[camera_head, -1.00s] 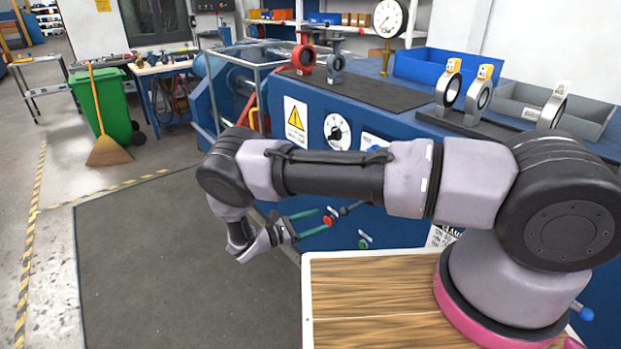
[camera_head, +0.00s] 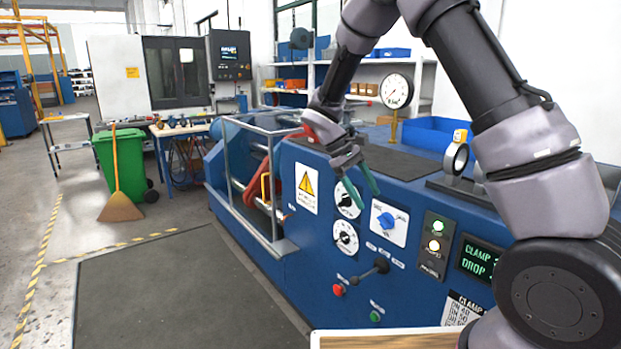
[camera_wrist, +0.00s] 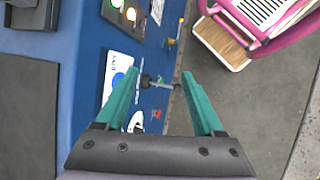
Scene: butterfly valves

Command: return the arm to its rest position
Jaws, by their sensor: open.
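My arm is raised and bent, with its forearm reaching up out of the top of the head view. My gripper (camera_head: 358,172) hangs in front of the upper edge of the blue test bench (camera_head: 330,265). Its two green fingers are apart and nothing is between them. In the wrist view the open fingers (camera_wrist: 160,100) point towards the bench's front panel, with a black lever knob (camera_wrist: 146,80) seen beyond the gap. My arm and gripper partly hide the bench top and the things behind.
The bench carries a pressure gauge (camera_head: 396,90), a blue bin (camera_head: 430,135) and a ring-shaped valve body (camera_head: 455,158). A metal frame (camera_head: 232,185) stands at its left. A green bin (camera_head: 122,165) and broom (camera_head: 119,207) are farther left. The dark floor mat (camera_head: 180,295) is clear.

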